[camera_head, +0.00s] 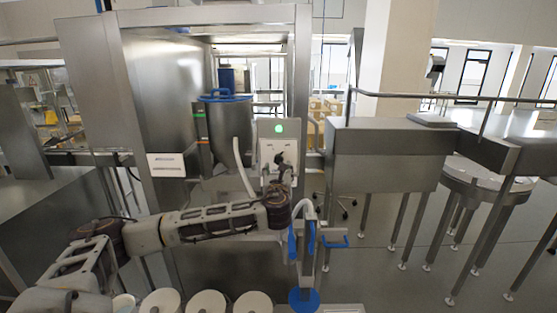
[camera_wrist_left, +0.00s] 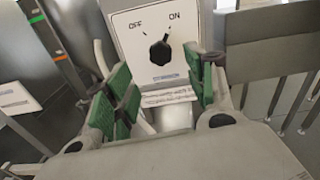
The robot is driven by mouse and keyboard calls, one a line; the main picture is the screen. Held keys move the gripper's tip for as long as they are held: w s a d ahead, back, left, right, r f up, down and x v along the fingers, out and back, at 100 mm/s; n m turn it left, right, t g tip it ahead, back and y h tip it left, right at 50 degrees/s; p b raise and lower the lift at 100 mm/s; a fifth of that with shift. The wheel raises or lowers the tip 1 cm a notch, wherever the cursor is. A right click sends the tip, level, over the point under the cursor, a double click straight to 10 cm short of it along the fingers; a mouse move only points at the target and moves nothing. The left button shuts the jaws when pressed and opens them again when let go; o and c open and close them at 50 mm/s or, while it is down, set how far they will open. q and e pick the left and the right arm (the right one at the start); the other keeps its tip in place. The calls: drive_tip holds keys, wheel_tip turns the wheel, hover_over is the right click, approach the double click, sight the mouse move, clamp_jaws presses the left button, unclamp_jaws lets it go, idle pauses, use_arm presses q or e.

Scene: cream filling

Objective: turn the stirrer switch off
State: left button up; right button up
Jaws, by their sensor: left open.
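The stirrer switch is a black knob (camera_wrist_left: 160,52) on a pale panel marked OFF at left and ON at right, seen in the left wrist view. Its pointer appears to lean towards ON. My left gripper (camera_head: 284,158) is in front of the box. In the left wrist view the gripper (camera_wrist_left: 165,85) is open, its green-padded fingers on either side below the knob, with nothing between them. My right gripper is not in view.
A steel hopper (camera_head: 228,125) with a blue rim stands left of the switch box. A filling nozzle with blue parts (camera_head: 305,245) is below right of my left wrist. Several white round containers (camera_head: 205,303) line the front edge. Steel machinery (camera_head: 385,160) stands at right.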

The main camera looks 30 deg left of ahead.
sight(279, 161)
use_arm(q)
drive_tip(key=shift+p+x, duration=1.15)
drive_tip(key=shift+x, duration=3.85)
drive_tip(key=c, duration=1)
drive_tip(key=shift+c, duration=0.2)
